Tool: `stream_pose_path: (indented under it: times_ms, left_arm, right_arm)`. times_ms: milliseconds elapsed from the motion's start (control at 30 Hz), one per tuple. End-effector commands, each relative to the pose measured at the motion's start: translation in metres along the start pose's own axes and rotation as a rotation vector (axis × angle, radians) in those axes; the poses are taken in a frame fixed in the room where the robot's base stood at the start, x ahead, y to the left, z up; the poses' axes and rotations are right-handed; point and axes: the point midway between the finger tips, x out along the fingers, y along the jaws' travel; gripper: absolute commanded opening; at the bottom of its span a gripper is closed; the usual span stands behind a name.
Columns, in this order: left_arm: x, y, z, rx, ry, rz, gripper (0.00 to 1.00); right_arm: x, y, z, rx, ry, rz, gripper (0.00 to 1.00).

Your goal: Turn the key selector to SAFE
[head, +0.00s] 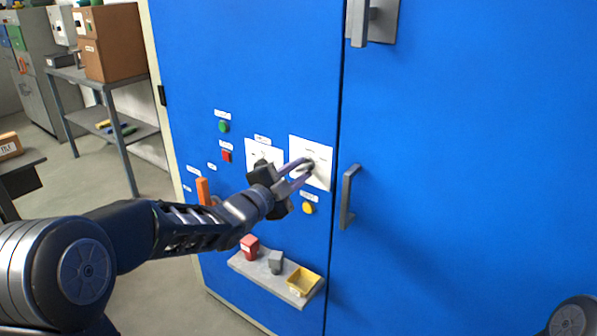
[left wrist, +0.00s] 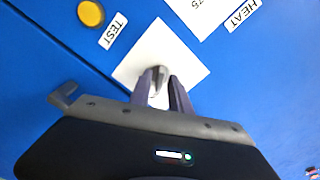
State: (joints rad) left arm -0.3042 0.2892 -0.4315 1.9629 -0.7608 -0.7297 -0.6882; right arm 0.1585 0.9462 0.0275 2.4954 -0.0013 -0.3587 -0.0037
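The key selector (head: 309,167) is a small grey knob on a white square plate (head: 322,150) on the blue cabinet's left door. In the left wrist view the knob (left wrist: 157,76) stands between my fingertips and fills most of the narrow gap. My left gripper (head: 304,169) reaches in from the left, with its two fingers on either side of the knob; it looks shut on it. The fingers (left wrist: 160,92) cover part of the plate, and I cannot read the position marks. My right gripper is not in view.
A yellow button (head: 308,208), labelled TEST in the wrist view, sits below the plate. Another white plate (head: 254,150) is to its left, with green (head: 223,127) and red (head: 227,156) buttons beyond. A door handle (head: 348,196) stands out on the right. A small shelf (head: 255,269) juts out below.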

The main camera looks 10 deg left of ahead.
Motion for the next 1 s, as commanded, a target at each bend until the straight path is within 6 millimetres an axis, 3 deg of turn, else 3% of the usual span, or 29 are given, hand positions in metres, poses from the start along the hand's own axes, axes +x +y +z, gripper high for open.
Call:
stream_pose_path:
  times_ms: [267,1000]
  left_arm:
    - [-0.0002,0.0000,0.0000,0.000,0.000,0.000,0.00]
    - [-0.0002,0.0004,0.0002,-0.034,0.000,0.000,0.00]
  right_arm:
    - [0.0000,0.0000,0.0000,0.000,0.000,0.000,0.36]
    - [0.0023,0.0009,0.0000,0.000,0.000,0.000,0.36]
